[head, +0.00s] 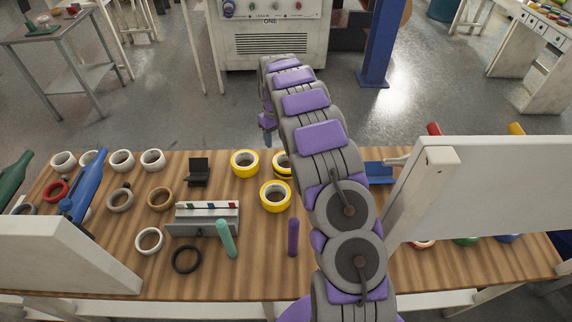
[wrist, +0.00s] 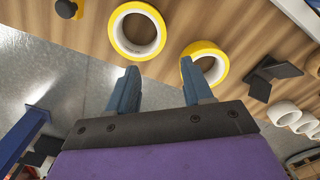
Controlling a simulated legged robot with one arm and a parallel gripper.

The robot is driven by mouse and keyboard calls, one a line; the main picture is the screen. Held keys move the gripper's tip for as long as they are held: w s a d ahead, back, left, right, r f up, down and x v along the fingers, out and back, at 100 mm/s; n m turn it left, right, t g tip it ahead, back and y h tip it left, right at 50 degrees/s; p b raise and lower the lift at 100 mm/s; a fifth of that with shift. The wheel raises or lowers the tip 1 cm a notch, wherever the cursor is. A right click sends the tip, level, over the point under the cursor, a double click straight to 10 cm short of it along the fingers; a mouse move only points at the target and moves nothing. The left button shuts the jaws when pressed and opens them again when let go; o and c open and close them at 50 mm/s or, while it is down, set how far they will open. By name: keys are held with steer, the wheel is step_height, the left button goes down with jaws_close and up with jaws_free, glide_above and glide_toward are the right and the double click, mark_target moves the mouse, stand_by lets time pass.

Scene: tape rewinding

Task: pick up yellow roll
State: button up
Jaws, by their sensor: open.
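Several yellow rolls lie on the wooden table in the head view: one at the back left (head: 245,173), one beside it (head: 276,170) partly hidden by my arm, and one nearer (head: 275,207). In the wrist view one yellow roll (wrist: 116,35) lies ahead of the left finger and another (wrist: 222,60) close to the right fingertip. My gripper (wrist: 158,66) is open and empty, with its fingers apart. In the head view it (head: 267,131) hangs past the table's far edge, pointing down. I cannot tell whether the right fingertip touches its roll.
White rolls (head: 122,161) and a black stand (head: 199,178) are left of the yellow rolls. A white panel (head: 490,190) blocks the right side.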

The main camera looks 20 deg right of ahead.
steer(key=b, duration=0.2)
glide_toward(277, 165)
steer(key=f, duration=0.5)
steer(key=shift+w+f, duration=0.1)
steer(key=shift+w, duration=0.25)
steer(key=shift+s+f+b, duration=0.15)
steer(key=shift+f+b, duration=0.2)
steer(key=shift+f, duration=1)
steer(key=shift+s+f+b, duration=0.15)
steer(key=shift+f+b, duration=0.2)
steer(key=shift+f, duration=0.95)
steer(key=shift+r, duration=0.1)
steer(key=shift+c, duration=0.2)
jaws_close()
